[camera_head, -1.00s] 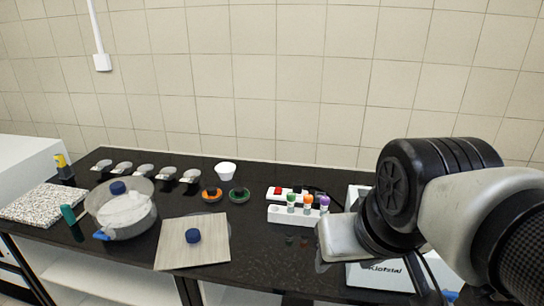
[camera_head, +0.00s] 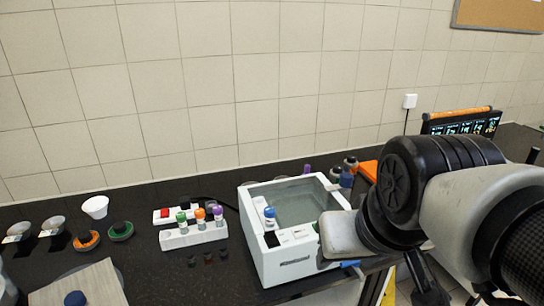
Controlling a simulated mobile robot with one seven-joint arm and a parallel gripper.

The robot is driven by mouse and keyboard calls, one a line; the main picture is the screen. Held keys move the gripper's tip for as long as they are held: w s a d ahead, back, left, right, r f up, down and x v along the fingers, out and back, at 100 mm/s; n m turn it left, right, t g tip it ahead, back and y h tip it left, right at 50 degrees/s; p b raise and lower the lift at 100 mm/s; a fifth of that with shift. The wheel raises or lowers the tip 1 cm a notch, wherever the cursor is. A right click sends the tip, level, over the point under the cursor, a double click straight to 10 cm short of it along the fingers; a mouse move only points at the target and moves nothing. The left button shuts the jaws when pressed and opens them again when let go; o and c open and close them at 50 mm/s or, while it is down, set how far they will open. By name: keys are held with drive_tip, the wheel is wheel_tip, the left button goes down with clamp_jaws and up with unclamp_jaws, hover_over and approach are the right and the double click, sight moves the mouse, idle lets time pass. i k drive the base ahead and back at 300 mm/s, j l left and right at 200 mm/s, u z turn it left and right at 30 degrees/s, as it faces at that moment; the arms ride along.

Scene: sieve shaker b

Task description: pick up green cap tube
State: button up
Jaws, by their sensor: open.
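My gripper (camera_head: 333,262) is at the right, in front of a white water bath, well apart from the tubes. It is open, and nothing shows in it. Its fingers are mostly hidden under the pale hand.
A white cup (camera_head: 95,207) and orange and green round pieces are left. Small dark pieces lie before the rack.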

sight(181, 216)
drive_tip(key=i+j+u, duration=0.15)
drive_tip(key=j, duration=0.25)
drive_tip(key=i+j+u, duration=0.15)
drive_tip(key=j, duration=0.2)
drive_tip(key=i+j+u, duration=0.2)
drive_tip(key=j, duration=0.2)
drive_tip(key=k, duration=0.1)
